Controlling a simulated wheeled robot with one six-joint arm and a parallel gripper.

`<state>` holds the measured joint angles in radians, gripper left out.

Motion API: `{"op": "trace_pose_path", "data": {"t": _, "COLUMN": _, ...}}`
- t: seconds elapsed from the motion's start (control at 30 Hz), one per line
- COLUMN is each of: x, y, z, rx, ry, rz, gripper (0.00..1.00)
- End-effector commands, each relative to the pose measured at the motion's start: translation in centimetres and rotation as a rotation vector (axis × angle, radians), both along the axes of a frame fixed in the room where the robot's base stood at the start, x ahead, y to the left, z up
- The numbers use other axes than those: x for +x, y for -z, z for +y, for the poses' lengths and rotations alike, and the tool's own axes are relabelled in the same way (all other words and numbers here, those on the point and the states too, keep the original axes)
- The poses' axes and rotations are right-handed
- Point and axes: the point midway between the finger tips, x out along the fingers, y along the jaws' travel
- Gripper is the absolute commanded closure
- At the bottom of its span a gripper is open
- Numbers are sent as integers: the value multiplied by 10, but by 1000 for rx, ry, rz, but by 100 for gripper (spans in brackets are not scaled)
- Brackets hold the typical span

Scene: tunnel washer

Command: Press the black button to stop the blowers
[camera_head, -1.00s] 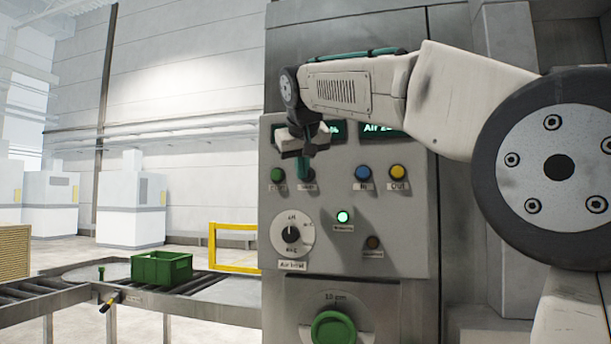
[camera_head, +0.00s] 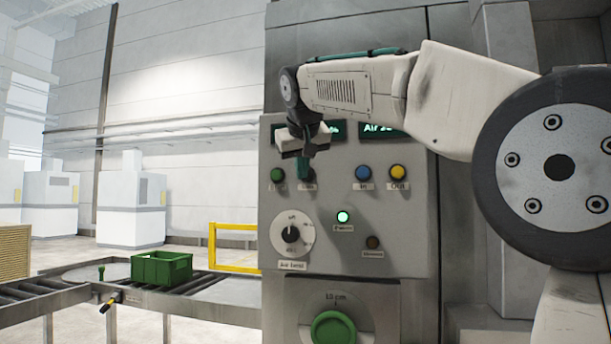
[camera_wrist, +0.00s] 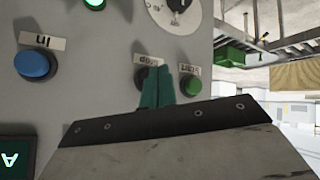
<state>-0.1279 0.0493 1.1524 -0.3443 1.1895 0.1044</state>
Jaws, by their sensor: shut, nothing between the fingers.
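The grey control panel (camera_head: 400,235) has a row of buttons under two dark displays. My gripper (camera_head: 304,176) is in front of the panel's upper left, its teal fingers closed together with nothing between them. The fingers cover most of the button right of the green button (camera_head: 278,174). In the wrist view, my fingertips (camera_wrist: 161,70) lie over that spot, and a dark edge of the black button (camera_wrist: 141,77) shows beside them, under a label. I cannot tell whether the fingertips touch the button.
The blue button (camera_head: 363,173) and yellow button (camera_head: 397,172) are to the right. Below are a lit green lamp (camera_head: 343,216), a dark brown button or lamp (camera_head: 372,242), a dial (camera_head: 292,234) and a large green knob (camera_head: 333,329). A green crate (camera_head: 161,269) stands on the conveyor at left.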

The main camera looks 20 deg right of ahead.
Motion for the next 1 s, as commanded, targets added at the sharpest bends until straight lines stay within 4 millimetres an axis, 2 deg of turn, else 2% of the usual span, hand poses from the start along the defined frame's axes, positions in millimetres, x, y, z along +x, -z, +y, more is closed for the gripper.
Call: {"op": "trace_pose_path", "data": {"t": 1.0, "x": 7, "y": 0, "z": -5, "rx": 0, "ry": 0, "rz": 0, "gripper": 100}}
